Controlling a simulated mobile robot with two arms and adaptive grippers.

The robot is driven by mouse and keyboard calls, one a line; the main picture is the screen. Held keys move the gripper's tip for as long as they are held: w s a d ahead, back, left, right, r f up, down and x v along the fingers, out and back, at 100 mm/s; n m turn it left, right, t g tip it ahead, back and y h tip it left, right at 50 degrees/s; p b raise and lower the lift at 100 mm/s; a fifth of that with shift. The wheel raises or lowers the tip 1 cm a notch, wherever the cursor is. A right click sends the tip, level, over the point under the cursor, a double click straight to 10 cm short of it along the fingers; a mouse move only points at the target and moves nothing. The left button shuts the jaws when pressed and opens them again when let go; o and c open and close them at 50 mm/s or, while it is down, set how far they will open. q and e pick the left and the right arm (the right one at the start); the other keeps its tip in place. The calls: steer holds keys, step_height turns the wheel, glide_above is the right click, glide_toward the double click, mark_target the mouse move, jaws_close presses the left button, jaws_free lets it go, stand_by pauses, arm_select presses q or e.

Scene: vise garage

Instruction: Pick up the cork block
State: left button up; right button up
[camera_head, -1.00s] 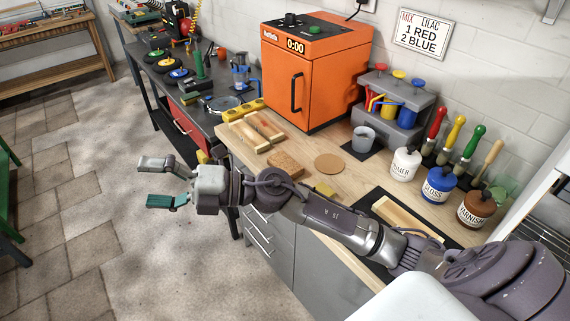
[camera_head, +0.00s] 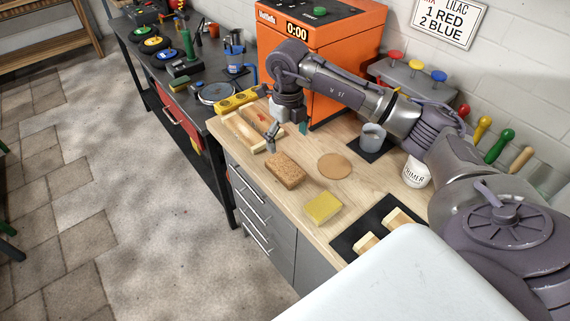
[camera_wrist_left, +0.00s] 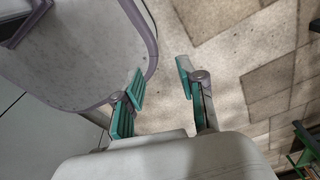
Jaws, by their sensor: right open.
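The cork block (camera_head: 286,170), a brown speckled brick shape, lies flat near the front edge of the wooden worktop (camera_head: 300,232). My right gripper (camera_head: 287,133) points down over the worktop, open and empty, just behind the cork block in the head view. Its fingers are spread and apart from the block. One fingertip shows close to the block's far side; I cannot tell its exact height. My left gripper (camera_wrist_left: 160,75) shows in the left wrist view, open and empty, with floor tiles beyond its fingers.
A yellow sponge (camera_head: 323,207) and a round cork mat (camera_head: 335,166) lie close to the block. A wooden piece (camera_head: 240,131) lies to the left. The orange oven (camera_head: 330,50) stands behind. A grey cup (camera_head: 372,138) and a white paint pot (camera_head: 416,172) stand right.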

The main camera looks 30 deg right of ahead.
glide_above(285, 166)
steer(key=f, duration=0.4)
steer(key=shift+d+f+p, duration=0.35)
steer(key=shift+d+p, duration=0.05)
steer(key=shift+f, duration=0.3)
steer(key=shift+s+a+f+p, duration=0.1)
steer(key=shift+a+f+p, duration=0.1)
steer(key=shift+f+p, duration=0.35)
steer(key=shift+a+f+p, duration=0.2)
steer(key=shift+f+p, duration=0.25)
steer(key=shift+f, duration=0.15)
step_height(285, 166, down, 2)
steer(key=shift+f, duration=0.45)
steer(key=c, duration=0.4)
arm_select(q)
steer(key=r, duration=0.1)
steer(key=s+r, duration=0.1)
steer(key=r, duration=0.1)
steer(key=shift+s+a+r, duration=0.1)
steer(key=shift+r, duration=0.15)
arm_select(e)
steer(key=c, duration=0.8)
